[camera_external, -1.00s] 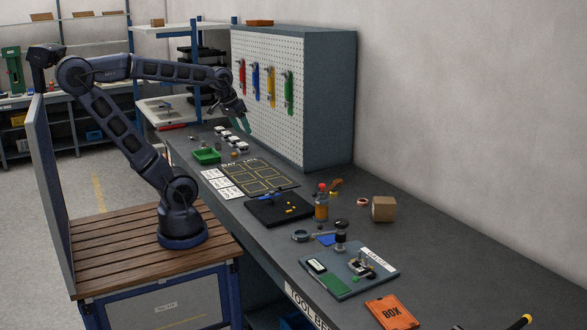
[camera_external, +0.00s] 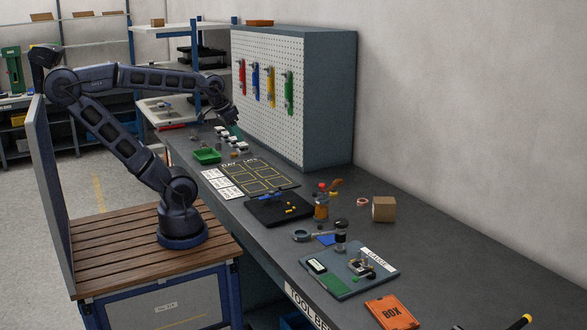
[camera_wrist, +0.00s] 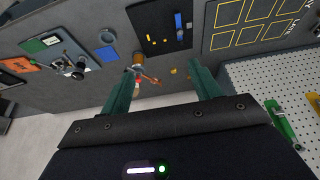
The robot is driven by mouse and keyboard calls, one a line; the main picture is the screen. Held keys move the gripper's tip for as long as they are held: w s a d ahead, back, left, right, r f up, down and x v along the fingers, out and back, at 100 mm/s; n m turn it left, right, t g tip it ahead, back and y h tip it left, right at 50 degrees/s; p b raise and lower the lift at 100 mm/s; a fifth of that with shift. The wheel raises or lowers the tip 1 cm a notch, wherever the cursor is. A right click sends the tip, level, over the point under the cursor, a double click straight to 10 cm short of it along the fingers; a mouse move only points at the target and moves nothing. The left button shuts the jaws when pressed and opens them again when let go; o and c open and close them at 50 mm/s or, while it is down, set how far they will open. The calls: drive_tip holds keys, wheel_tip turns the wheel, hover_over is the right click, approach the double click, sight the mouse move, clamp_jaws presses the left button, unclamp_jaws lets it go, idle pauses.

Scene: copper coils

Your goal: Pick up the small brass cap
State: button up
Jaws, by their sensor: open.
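My gripper (camera_external: 236,130) is held above the far end of the bench, near the pegboard. In the wrist view my gripper (camera_wrist: 164,82) is open, with two green fingers wide apart and nothing between them. I cannot tell the brass cap for certain. Small yellow or brass-coloured pieces (camera_external: 290,210) lie on and by the black tray (camera_external: 266,214). In the wrist view a small brass-coloured piece (camera_wrist: 173,71) appears between the fingers, well beyond them on the bench. All these pieces are too small to tell apart, and the gripper touches none of them.
The pegboard cabinet (camera_external: 318,100) with hanging coloured tools stands close beside the gripper. A green bin (camera_external: 206,156) and white blocks are below it. An amber bottle (camera_external: 321,208), cardboard box (camera_external: 384,209) and gauge plate (camera_external: 335,284) stand further along.

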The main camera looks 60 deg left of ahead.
drive_tip(key=w+m+g+h, duration=0.1)
drive_tip(key=w+m, duration=0.3)
drive_tip(key=w, duration=0.9)
drive_tip(key=m+g+h, duration=0.2)
drive_tip(key=m+h, duration=0.1)
drive_tip(key=m, duration=0.6)
hover_over(334, 191)
drive_tip(key=s+a, duration=0.1)
drive_tip(key=s, duration=0.1)
drive_tip(key=f, duration=3)
drive_tip(key=shift+w+a+f, duration=0.1)
drive_tip(key=shift+w, duration=0.1)
drive_tip(key=shift+w+a+x, duration=0.15)
drive_tip(key=shift+a+x, duration=0.05)
drive_tip(key=shift+x, duration=1.05)
drive_tip(key=shift+w+a+x, duration=0.1)
drive_tip(key=shift+a+x, duration=0.05)
drive_tip(key=shift+x, duration=1.15)
drive_tip(key=shift+f, duration=0.1)
drive_tip(key=c, duration=1.1)
